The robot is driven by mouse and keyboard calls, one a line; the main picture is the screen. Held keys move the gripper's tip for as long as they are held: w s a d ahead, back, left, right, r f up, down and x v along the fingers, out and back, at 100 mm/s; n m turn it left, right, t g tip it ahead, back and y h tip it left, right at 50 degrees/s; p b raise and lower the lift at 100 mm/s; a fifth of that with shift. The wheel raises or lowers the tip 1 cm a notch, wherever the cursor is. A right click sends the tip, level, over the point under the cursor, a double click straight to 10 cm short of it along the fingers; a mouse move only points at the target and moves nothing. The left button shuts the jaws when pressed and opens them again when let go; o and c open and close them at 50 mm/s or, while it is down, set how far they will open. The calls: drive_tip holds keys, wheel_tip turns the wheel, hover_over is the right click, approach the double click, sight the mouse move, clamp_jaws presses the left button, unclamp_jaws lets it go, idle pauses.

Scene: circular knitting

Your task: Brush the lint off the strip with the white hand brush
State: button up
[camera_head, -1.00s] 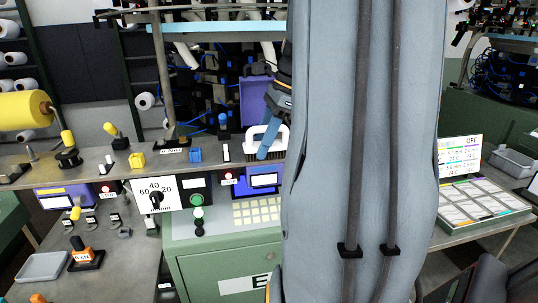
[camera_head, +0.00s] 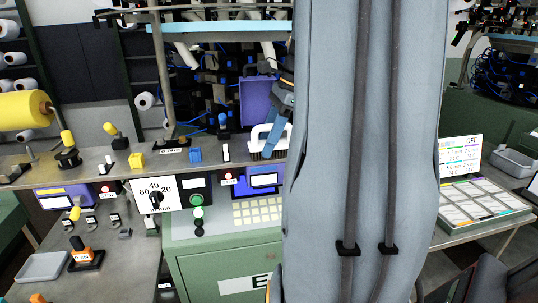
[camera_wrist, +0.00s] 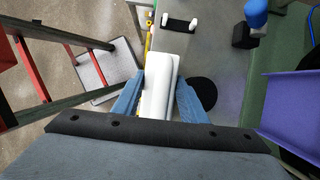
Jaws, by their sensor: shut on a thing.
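The white hand brush (camera_head: 256,141) has a white handle and dark bristles facing down. It is at the shelf, just left of my arm in the head view. My gripper (camera_head: 274,134) is shut on its handle. In the wrist view, the white brush body (camera_wrist: 160,88) lies between the two blue fingers of my gripper (camera_wrist: 158,82). I cannot make out the strip or any lint clearly in either view. My arm hides much of the middle of the head view, and I cannot tell whether the bristles touch the surface.
A purple bin (camera_head: 256,102) stands behind the brush. Below is a green control cabinet (camera_head: 215,268). A grey tray (camera_head: 42,266) lies at lower left.

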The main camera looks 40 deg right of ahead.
drive_tip(key=shift+r, duration=2.4)
drive_tip(key=shift+s+d, duration=0.1)
